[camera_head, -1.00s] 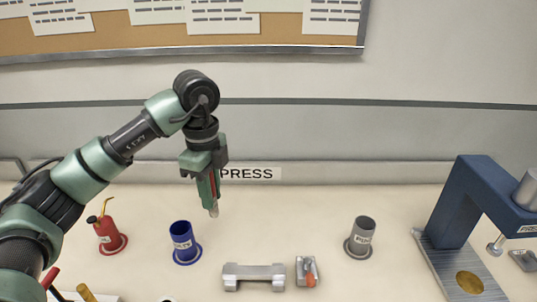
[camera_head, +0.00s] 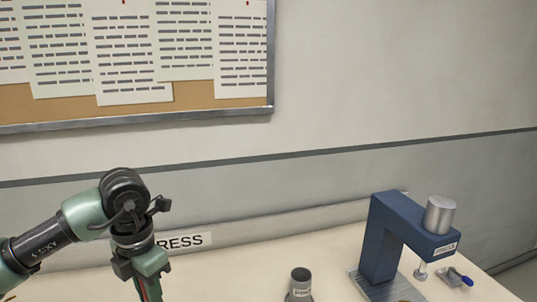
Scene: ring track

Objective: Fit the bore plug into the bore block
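My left gripper (camera_head: 149,289) points down at the lower left, in front of the PRESS label on the wall. Its fingertips are cut off by the bottom edge. A red strip shows between the green finger parts, but I cannot tell whether it is a held thing. My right gripper is out of view. I cannot make out a bore plug or a bore block for certain. A small grey fixture with a blue handle (camera_head: 455,278) lies at the right beside the press.
A blue bench press (camera_head: 384,240) with a grey ram stands on the bench at the right. A grey labelled cup (camera_head: 300,284) stands left of it. The bench's right edge slopes down at the lower right. A notice board (camera_head: 200,116) hangs above.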

